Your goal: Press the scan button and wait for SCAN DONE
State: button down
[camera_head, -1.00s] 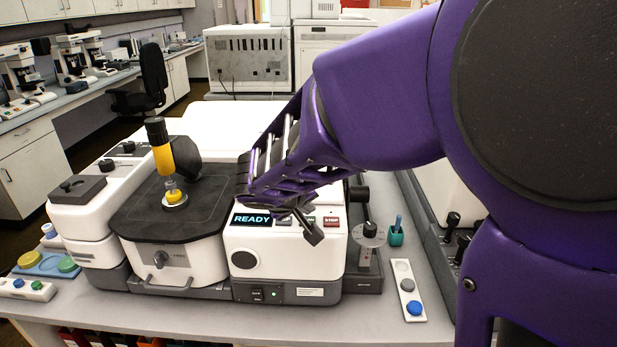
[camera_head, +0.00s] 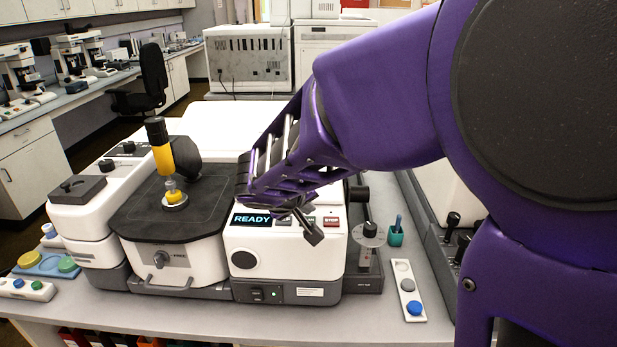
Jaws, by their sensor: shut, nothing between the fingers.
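The microscope (camera_head: 290,262) stands on the grey bench, white with a dark stage on its left part. Its display (camera_head: 251,219) reads READY in cyan letters. To the right of the display is a row of buttons. The red STOP button (camera_head: 331,222) shows at the right end. The button labels between the display and STOP are partly covered by my gripper (camera_head: 313,236), so I see only part of the scan button. My gripper is shut and empty, with its fingertips over the front panel by the buttons. I cannot tell if it touches a button.
A yellow and black objective (camera_head: 161,152) stands over the dark stage. A blue tray (camera_head: 46,266) is at the left.

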jog(key=shift+f, duration=0.15)
jog(key=shift+f+b, duration=0.3)
jog(key=shift+b, duration=0.55)
jog(key=shift+f+b, duration=0.4)
jog(key=shift+b, duration=0.2)
dwell(0.4)
jog(key=shift+r, duration=0.1)
jog(key=shift+r+p, duration=0.35)
jog(key=shift+r, duration=0.35)
jog(key=shift+r, duration=0.1)
jog(key=shift+r+p, duration=1.4)
jog(key=shift+r, duration=1.05)
